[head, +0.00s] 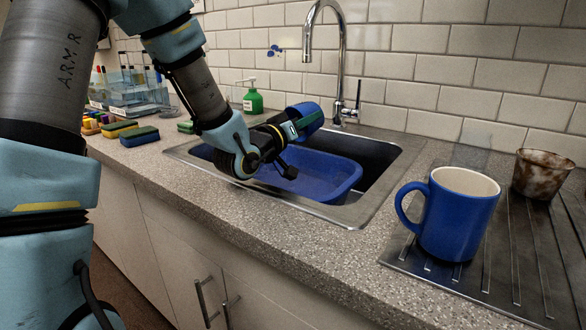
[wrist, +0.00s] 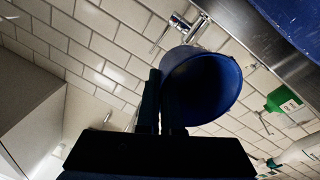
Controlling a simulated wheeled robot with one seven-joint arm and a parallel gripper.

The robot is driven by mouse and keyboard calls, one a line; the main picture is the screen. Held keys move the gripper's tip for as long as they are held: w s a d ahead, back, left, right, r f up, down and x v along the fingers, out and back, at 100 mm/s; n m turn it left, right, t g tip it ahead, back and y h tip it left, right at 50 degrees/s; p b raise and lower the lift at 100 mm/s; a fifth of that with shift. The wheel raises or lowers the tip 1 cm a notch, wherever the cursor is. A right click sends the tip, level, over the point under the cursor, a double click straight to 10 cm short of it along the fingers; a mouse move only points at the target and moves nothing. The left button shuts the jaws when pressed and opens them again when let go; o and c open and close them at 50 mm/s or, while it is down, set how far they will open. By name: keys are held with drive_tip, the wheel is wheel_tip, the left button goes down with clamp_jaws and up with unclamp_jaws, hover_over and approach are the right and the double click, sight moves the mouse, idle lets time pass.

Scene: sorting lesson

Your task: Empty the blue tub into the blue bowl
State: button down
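A blue tub (head: 305,117) is at the end of my gripper (head: 289,131), above the back of the sink. It is tipped well over, on its side. In the wrist view the tub (wrist: 207,88) shows its round mouth and dark inside; I cannot make out any contents. My gripper's dark fingers (wrist: 163,103) are closed at the tub's side wall. A wide blue bowl (head: 338,180) sits in the steel sink, below and to the right of the gripper. My arm hides its left part. A corner of the bowl (wrist: 305,20) shows in the wrist view.
A chrome tap (head: 341,60) stands behind the tub. A green soap bottle (head: 253,98) is behind the arm. Sponges (head: 139,136) and a rack (head: 128,92) stand left. A blue mug (head: 458,215) and a stained cup (head: 541,174) stand on the drainer at right.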

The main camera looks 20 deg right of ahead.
drive_tip(key=shift+a+r+h+b, duration=0.3)
drive_tip(key=shift+r+b, duration=0.2)
drive_tip(key=shift+r, duration=0.35)
idle(0.7)
